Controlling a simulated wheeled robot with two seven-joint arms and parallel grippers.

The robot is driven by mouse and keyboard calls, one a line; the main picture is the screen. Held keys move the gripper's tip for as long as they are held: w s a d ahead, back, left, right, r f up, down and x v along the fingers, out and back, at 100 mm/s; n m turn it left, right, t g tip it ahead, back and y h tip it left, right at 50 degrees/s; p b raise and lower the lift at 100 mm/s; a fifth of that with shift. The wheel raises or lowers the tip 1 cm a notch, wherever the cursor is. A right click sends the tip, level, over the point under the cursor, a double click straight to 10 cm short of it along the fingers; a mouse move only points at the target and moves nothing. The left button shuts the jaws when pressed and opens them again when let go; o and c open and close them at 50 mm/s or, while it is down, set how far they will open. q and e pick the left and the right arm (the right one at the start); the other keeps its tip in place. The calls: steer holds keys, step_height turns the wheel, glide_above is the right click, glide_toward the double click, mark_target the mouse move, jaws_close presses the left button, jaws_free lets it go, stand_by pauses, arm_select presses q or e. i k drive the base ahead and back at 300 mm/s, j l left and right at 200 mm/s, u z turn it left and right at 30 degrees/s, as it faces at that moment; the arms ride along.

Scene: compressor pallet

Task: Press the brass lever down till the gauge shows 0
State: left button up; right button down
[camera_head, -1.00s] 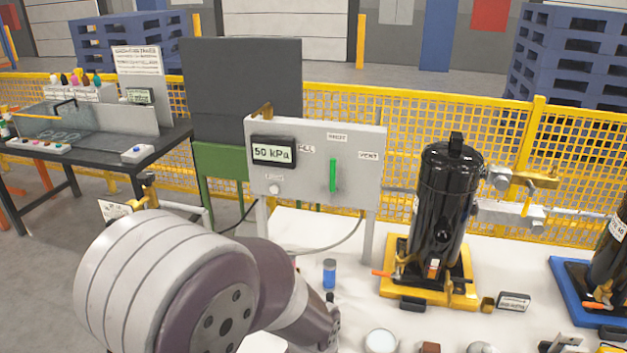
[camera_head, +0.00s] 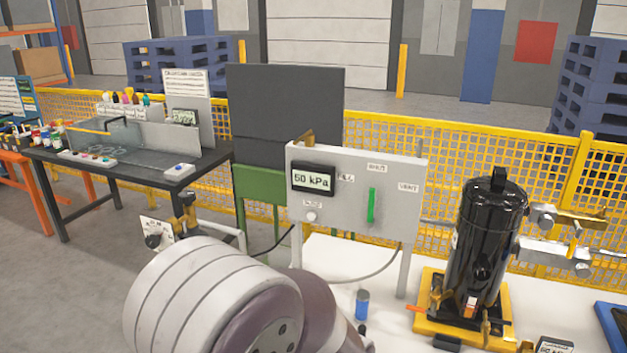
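The gauge (camera_head: 313,180) is a small display at the upper left of a grey panel and reads 50 kPa. A green upright handle (camera_head: 371,206) sits on the panel between its printed labels. I cannot tell which is the lever. A thick link of my own arm fills the lower middle. Neither gripper shows.
The black compressor (camera_head: 485,240) stands on a yellow base (camera_head: 430,320) on a white table. A blue can (camera_head: 362,304) stands below the panel. A dark workbench (camera_head: 75,180) is at left. Yellow mesh fence (camera_head: 470,150) runs behind. My arm hides the table's front left.

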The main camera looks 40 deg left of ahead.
mark_target(303, 136)
steer(key=i+j, duration=0.1)
steer(key=j, duration=0.5)
steer(key=i+j, duration=0.1)
steer(key=j, duration=1.05)
steer(key=i+j, duration=0.15)
steer(key=j, duration=0.4)
steer(key=i+j+u, duration=0.1)
steer(key=j, duration=0.5)
